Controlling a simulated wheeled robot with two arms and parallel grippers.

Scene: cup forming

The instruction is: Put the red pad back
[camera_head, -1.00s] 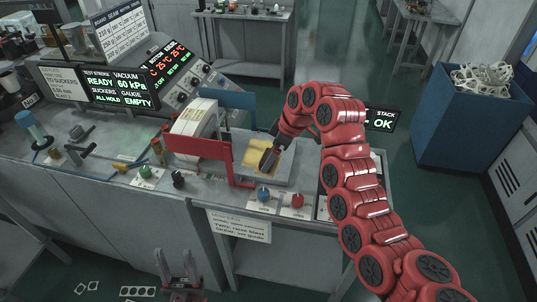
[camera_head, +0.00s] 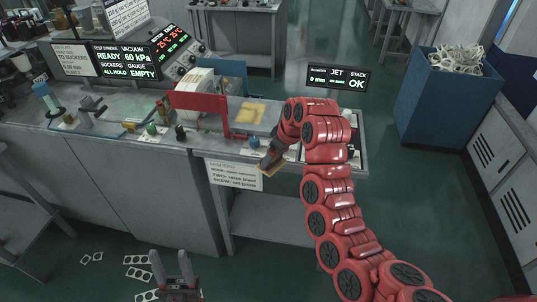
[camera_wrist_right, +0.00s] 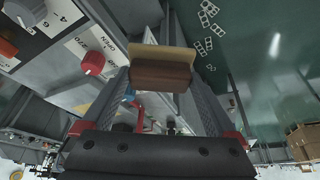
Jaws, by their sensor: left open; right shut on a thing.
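My right gripper (camera_head: 271,162) is shut on a small block, seen in the right wrist view as a reddish-brown pad (camera_wrist_right: 160,76) with a tan layer (camera_wrist_right: 163,53) along its far side. The pad sits between both fingers of the right gripper (camera_wrist_right: 163,68). In the head view only a tan edge (camera_head: 267,170) of it shows, off the bench's front edge, above the hanging sign. A yellow piece (camera_head: 250,113) lies on the grey plate (camera_head: 240,127) behind the gripper. My left gripper (camera_head: 170,256) is open and empty, low in front of the bench.
A red upright frame (camera_head: 200,101) and a blue bar (camera_head: 222,70) stand by the plate. A blue knob (camera_head: 255,142) is near the front edge; a red knob (camera_wrist_right: 93,63) shows in the wrist view. A blue bin (camera_head: 448,100) stands right.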

